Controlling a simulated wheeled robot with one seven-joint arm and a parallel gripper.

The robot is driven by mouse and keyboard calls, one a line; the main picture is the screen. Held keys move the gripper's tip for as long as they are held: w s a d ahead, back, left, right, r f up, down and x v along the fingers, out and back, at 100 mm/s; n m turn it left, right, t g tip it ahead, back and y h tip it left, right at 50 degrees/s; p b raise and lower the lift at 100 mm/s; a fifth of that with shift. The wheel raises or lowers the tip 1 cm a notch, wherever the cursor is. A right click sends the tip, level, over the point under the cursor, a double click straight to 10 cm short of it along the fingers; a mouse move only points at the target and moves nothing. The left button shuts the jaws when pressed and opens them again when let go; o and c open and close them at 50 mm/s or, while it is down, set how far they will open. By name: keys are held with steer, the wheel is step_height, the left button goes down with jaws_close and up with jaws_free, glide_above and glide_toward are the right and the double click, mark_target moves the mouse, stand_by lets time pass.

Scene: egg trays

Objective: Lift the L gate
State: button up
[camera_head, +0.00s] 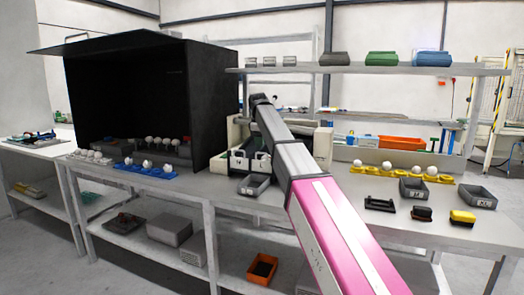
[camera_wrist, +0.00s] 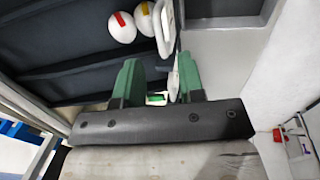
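The egg sorter (camera_head: 218,163), a pale machine, stands on the bench beside the black box. White gate plates (camera_head: 239,163) stand at its front; their small letters are too blurred for me to pick out the L gate. In the wrist view, a white plate (camera_wrist: 163,28) with a slot stands above the dark lane, perhaps a gate. My gripper (camera_wrist: 160,78) is open, its two green fingers apart. A thin pale piece (camera_wrist: 173,84) shows between them, close to the right finger; I cannot tell whether it touches. In the head view my arm hides the gripper.
Two white eggs (camera_wrist: 122,27), (camera_wrist: 146,22), one with a red mark, lie on the dark lane left of the plate. A grey bin (camera_head: 254,186) stands before the sorter. Bins (camera_head: 414,189), (camera_head: 478,196) and a yellow egg tray (camera_head: 440,178) stand right. The black box (camera_head: 212,95) is left.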

glide_above(262, 162)
steer(key=shift+f, duration=2.25)
jaws_close()
